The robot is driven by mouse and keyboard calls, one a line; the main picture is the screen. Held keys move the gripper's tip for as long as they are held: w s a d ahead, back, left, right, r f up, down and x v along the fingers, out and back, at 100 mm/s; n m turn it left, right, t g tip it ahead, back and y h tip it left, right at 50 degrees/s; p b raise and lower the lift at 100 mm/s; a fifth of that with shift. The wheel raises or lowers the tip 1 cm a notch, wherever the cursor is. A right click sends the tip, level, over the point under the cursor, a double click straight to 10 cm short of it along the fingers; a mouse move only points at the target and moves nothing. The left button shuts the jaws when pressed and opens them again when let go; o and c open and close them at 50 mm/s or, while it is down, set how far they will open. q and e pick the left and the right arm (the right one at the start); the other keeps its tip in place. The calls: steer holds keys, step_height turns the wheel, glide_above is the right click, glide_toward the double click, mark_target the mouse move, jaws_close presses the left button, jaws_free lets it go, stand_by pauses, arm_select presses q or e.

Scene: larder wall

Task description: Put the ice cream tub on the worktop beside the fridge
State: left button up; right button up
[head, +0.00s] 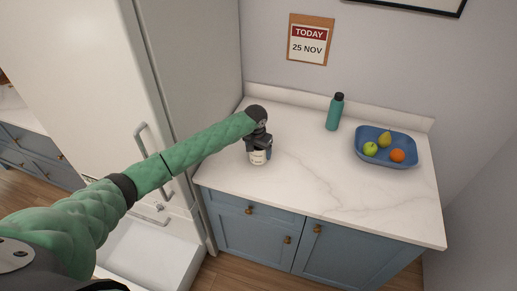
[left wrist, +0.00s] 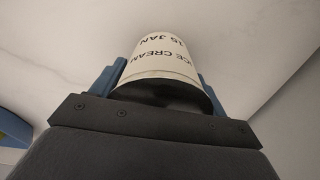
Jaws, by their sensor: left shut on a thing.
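The ice cream tub (head: 258,157) is a small cream-coloured tub, held low over or on the left part of the white marble worktop (head: 310,180); I cannot tell whether its base touches. In the left wrist view the tub (left wrist: 163,58) shows printed "ICE CREAM" and "15 JAN". My left gripper (head: 259,150) is shut on the tub, with blue fingers on both sides of it in the left wrist view (left wrist: 158,85). The white fridge (head: 80,60) stands left of the worktop. My right gripper is not in view.
A teal bottle (head: 334,113) stands near the back of the worktop. A blue tray (head: 385,160) with several fruits is at the right. The front middle of the worktop is clear. A white open drawer (head: 150,255) sticks out low at the fridge.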

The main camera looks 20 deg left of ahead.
arm_select(q)
steer(key=shift+f, duration=0.1)
steer(key=o, duration=1.2)
steer(key=shift+r, duration=0.3)
steer(key=shift+s+a+r, duration=0.1)
steer(key=shift+s+r, duration=0.15)
steer(key=shift+r, duration=1.55)
steer(key=shift+s+r, duration=0.2)
steer(key=shift+r, duration=1.55)
